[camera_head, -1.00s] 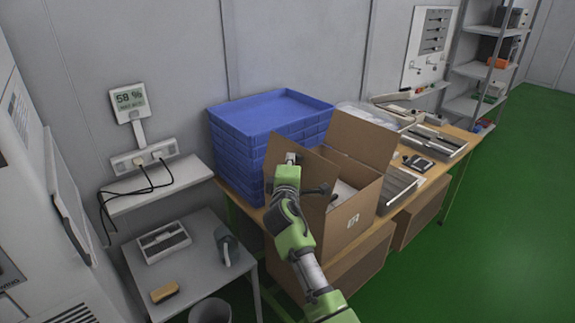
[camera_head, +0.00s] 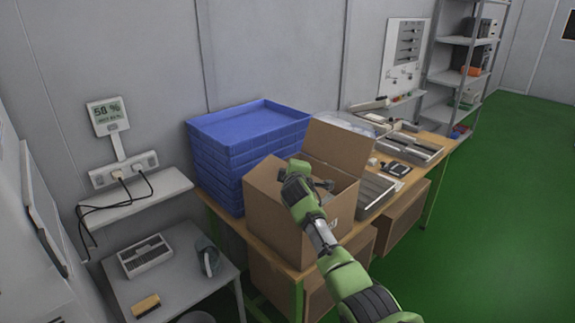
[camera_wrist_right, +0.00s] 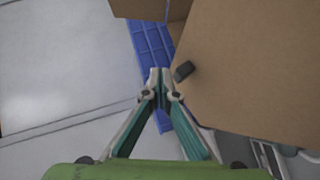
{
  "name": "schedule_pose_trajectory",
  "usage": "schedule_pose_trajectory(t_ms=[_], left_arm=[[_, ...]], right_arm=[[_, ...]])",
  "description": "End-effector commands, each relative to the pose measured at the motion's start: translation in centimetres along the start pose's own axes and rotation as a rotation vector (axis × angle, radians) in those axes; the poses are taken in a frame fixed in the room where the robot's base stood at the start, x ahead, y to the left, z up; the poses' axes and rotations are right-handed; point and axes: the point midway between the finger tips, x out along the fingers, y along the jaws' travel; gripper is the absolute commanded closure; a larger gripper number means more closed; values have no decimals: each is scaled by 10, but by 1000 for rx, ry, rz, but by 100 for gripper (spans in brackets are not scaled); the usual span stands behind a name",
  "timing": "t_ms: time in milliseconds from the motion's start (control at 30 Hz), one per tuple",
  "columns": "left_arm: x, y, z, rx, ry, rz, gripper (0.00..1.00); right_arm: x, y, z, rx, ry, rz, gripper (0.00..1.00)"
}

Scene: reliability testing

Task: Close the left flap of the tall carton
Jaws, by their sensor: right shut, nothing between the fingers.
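The tall open-topped carton (camera_head: 268,208) stands on the wooden bench in the head view. One flap (camera_head: 338,146) stands upright at its far right side. The left flap no longer shows standing up; my right arm covers much of the opening, so I cannot tell its exact angle. In the right wrist view my right gripper (camera_wrist_right: 160,74) is shut and empty, its tips beside a broad cardboard panel (camera_wrist_right: 255,65). Whether they touch it is unclear. In the head view my green right wrist (camera_head: 299,188) is over the carton and hides the fingertips. My left gripper is out of view.
Stacked blue trays (camera_head: 222,150) stand close behind and left of the carton. Metal parts trays (camera_head: 373,192) lie to its right on the bench (camera_head: 285,248). A grey side table (camera_head: 180,262) is at the left. Green floor is open at the right.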

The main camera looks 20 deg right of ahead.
Motion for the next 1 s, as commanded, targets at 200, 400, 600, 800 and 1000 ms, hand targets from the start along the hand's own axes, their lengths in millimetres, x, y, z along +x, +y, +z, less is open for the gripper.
schedule_pose_trajectory(t_ms=[200,400,600,800,1000], left_arm=[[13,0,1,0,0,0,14],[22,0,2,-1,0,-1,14],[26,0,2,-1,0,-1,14],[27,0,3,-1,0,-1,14],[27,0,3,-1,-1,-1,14]], right_arm=[[14,-14,14,-2,0,0,100],[21,-21,20,-1,1,1,100],[24,-25,24,0,1,1,100],[25,-26,24,-1,1,1,100],[25,-26,24,-1,1,1,100]])
